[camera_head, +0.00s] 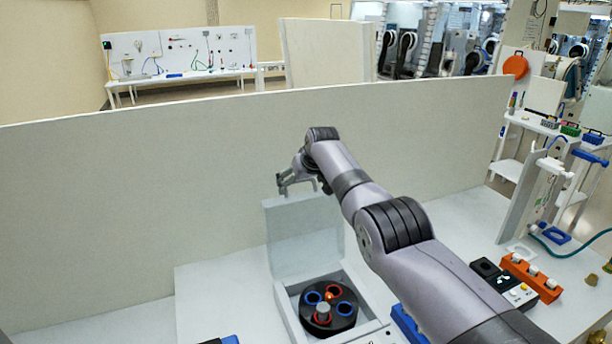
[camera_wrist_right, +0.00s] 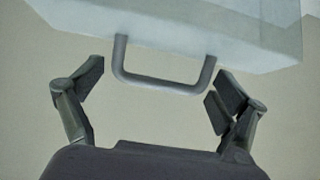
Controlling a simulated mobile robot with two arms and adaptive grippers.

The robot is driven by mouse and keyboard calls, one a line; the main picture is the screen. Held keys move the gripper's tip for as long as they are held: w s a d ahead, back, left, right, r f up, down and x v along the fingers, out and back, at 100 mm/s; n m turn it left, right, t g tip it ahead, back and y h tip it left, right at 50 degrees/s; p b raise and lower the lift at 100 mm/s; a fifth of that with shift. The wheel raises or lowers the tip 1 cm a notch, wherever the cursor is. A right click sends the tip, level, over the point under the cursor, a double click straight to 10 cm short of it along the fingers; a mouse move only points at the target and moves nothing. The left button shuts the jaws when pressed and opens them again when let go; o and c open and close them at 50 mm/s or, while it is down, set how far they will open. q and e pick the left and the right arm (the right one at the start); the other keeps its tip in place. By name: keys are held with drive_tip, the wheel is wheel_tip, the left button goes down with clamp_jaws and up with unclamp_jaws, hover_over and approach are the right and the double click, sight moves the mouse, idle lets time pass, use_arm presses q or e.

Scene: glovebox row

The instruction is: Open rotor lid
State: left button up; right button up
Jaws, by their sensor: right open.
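The rotor lid (camera_head: 300,238) is a pale translucent panel. It stands raised, near upright, at the back of the white centrifuge box (camera_head: 285,312). Inside the box the black rotor (camera_head: 343,307) shows, with red and blue rings and a grey knob in the middle. My right gripper (camera_head: 285,186) is at the lid's top edge. In the right wrist view the lid (camera_wrist_right: 200,22) carries a grey U-shaped handle (camera_wrist_right: 160,83). The open fingers of my right gripper (camera_wrist_right: 155,92) are on either side of this handle, apart from it. My left gripper is out of view.
A tall cream panel (camera_head: 120,200) runs behind the table. To the right are an orange block with white knobs (camera_head: 531,277), a black control box (camera_head: 505,284) and a blue rack (camera_head: 408,325). The white tabletop (camera_head: 215,285) left of the box is mostly clear.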

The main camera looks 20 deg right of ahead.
drive_tip(key=shift+s+r, duration=0.35)
drive_tip(key=shift+r, duration=0.3)
drive_tip(key=shift+s+d+r, duration=0.1)
drive_tip(key=shift+s+r, duration=0.35)
drive_tip(key=shift+s, duration=0.1)
drive_tip(key=v, duration=0.9)
drive_tip(key=shift+d+f, duration=0.1)
drive_tip(key=shift+d, duration=0.05)
